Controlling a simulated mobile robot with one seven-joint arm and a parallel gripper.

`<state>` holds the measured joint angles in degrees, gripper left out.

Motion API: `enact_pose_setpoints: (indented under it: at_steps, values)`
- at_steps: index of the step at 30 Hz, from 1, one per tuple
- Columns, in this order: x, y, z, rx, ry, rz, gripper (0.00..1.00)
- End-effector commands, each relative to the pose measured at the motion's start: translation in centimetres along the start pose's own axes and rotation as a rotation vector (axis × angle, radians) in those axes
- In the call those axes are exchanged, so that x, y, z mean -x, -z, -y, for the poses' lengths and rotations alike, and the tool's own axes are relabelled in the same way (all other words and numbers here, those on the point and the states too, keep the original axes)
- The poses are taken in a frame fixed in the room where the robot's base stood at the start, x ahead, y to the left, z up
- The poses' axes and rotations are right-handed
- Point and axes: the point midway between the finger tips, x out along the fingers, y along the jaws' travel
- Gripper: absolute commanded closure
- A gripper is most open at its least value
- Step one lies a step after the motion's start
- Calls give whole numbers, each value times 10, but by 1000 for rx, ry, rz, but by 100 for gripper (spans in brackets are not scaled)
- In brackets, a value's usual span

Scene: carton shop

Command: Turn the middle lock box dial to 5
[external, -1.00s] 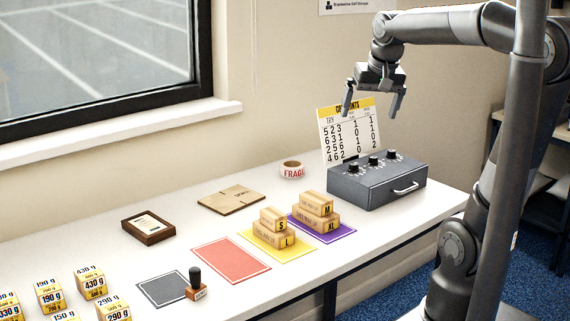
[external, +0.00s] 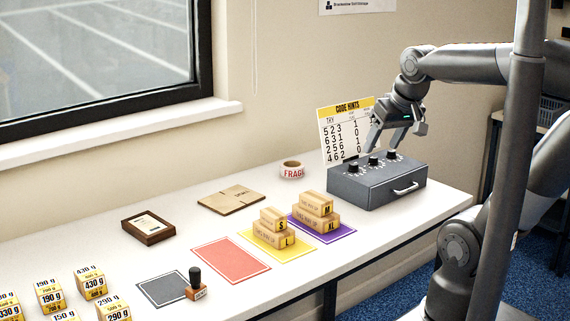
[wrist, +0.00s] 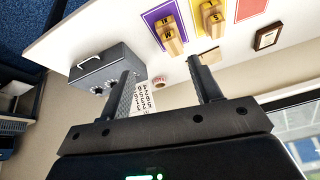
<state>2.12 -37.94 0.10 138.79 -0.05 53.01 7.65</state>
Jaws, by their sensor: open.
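The grey lock box (external: 376,184) stands at the right end of the table, with three black dials in a row on its top. The middle dial (external: 373,160) sits between the left dial (external: 353,168) and the right dial (external: 391,154). The numbers are too small to read. My gripper (external: 384,146) is open and empty, and appears just above the box near the middle and right dials, apart from them as far as I can tell. In the wrist view the lock box (wrist: 104,66) is left of my fingers, and one finger hides part of its dial side.
A code hints card (external: 347,130) stands behind the box. A tape roll (external: 292,169) and flat carton (external: 231,199) lie to its left. Small boxes stand on the purple mat (external: 338,234) and yellow mat (external: 290,255). The red mat (external: 230,261) is bare.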

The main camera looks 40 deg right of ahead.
Motion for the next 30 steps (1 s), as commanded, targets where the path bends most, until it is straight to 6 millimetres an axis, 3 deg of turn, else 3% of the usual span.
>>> enact_pose_setpoints:
  at_steps: [7, 14, 21, 30]
  values:
    - [-10, 76, -23, -426, -69, 80, 50]
    - [-35, 142, -56, -831, -149, 135, 50]
    - [-76, 199, -106, -1255, -250, 176, 50]
    - [-145, 248, -186, -1778, -401, 198, 50]
